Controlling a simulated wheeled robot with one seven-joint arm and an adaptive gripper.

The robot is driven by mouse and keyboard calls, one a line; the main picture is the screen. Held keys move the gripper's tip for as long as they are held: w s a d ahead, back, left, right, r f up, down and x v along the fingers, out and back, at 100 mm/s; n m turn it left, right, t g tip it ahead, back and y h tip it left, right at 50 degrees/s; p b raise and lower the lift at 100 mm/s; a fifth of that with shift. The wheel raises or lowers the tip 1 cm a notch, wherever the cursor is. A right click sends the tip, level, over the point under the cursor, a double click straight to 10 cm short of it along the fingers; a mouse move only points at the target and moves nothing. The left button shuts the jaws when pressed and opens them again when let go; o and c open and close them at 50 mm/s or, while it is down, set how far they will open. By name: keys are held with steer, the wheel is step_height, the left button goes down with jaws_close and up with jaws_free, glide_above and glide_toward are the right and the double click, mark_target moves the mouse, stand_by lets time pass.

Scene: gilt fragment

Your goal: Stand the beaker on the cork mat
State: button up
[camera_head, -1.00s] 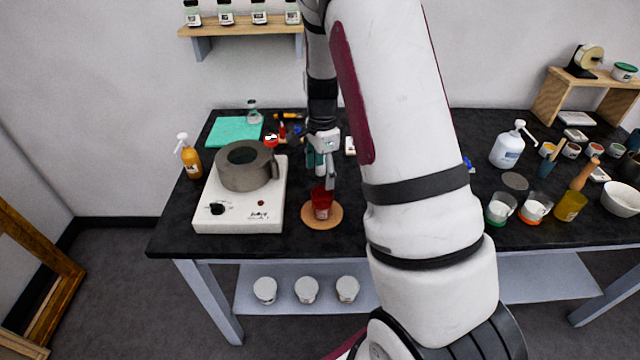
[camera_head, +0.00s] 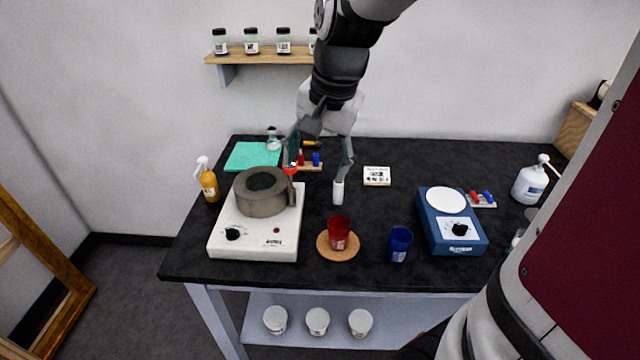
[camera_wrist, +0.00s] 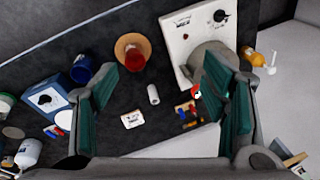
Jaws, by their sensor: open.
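A red beaker (camera_head: 340,232) stands upright on the round cork mat (camera_head: 326,254) near the bench's front edge. In the wrist view the beaker (camera_wrist: 134,58) also sits within the rim of the mat (camera_wrist: 121,46). My gripper (camera_head: 317,176) is open and empty, above and behind the beaker and clear of it. In the wrist view its green-padded fingers (camera_wrist: 162,85) are spread wide with nothing between them. A blue beaker (camera_head: 399,244) stands on the bench to the right of the mat.
A white hotplate (camera_head: 254,240) bearing a grey ring-shaped block (camera_head: 262,192) is left of the mat. A blue device (camera_head: 453,232) with a white round top is to the right. A small white cylinder (camera_head: 338,193) stands behind the mat. The bench behind the blue beaker is mostly clear.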

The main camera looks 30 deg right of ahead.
steer(key=s+a+r+n+t, duration=0.1)
steer(key=s+a+r+n, duration=0.1)
steer(key=s+n, duration=0.3)
steer(key=s+a+r+n+t, duration=0.1)
steer(key=s+a+r+n, duration=0.2)
steer(key=s, duration=0.5)
steer(key=shift+s+a+r+n+t+h, duration=0.2)
steer(key=shift+s+a+n+t+h, duration=0.15)
steer(key=shift+a+n, duration=0.75)
steer(key=shift+d, duration=0.25)
